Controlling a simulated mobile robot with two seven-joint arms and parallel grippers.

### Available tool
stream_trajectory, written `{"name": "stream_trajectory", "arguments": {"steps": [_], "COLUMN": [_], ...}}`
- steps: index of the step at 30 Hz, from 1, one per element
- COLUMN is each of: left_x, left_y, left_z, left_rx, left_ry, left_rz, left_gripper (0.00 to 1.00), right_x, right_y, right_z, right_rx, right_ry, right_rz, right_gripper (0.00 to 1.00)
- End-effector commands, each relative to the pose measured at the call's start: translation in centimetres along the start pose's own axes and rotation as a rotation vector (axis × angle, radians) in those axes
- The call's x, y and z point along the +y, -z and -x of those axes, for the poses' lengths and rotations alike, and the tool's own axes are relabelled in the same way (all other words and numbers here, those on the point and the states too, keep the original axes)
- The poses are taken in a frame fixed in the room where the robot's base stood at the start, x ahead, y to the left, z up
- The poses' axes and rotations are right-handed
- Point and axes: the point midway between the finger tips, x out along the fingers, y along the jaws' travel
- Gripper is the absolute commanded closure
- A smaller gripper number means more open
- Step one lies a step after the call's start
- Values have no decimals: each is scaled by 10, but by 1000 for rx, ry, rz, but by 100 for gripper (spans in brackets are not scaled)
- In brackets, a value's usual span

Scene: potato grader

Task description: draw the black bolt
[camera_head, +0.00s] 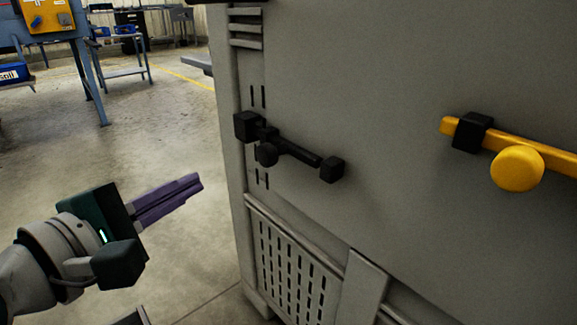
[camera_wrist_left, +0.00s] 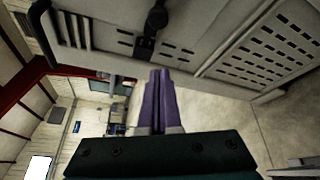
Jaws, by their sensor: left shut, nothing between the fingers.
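The black bolt (camera_head: 298,153) sits on the grey cabinet's side, a bar running between black end blocks with a round black knob (camera_head: 266,154) near its left end. My left gripper (camera_head: 198,183) has purple fingers closed together, with nothing between them. It is to the left of and a little below the bolt, apart from it. In the left wrist view the closed fingers (camera_wrist_left: 161,74) point up towards the dark bolt (camera_wrist_left: 152,25), whose shape is partly cut off at the top edge. My right gripper is in neither view.
A yellow bolt (camera_head: 545,152) with a round yellow knob sits on the same grey panel (camera_head: 390,90) at the right. A slotted grille (camera_head: 290,265) is below the black bolt. Open concrete floor (camera_head: 160,130) lies left of the cabinet, with blue-legged benches further back.

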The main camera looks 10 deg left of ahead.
Motion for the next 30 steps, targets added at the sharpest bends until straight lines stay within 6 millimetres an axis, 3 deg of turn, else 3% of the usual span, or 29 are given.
{"name": "stream_trajectory", "arguments": {"steps": [2, 17, 22, 30], "left_x": [-7, -6, -7, -8], "left_y": [6, 7, 7, 8], "left_z": [-2, -7, -30, -85], "left_rx": [2, 2, 1, 1], "left_ry": [-12, -20, -22, -21], "left_rz": [17, 27, 29, 27], "left_gripper": [100, 100, 100, 100], "right_x": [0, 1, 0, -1], "right_y": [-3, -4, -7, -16], "right_z": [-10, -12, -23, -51], "right_rx": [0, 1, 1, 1], "right_ry": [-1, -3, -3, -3], "right_rz": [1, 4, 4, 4], "right_gripper": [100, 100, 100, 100]}}
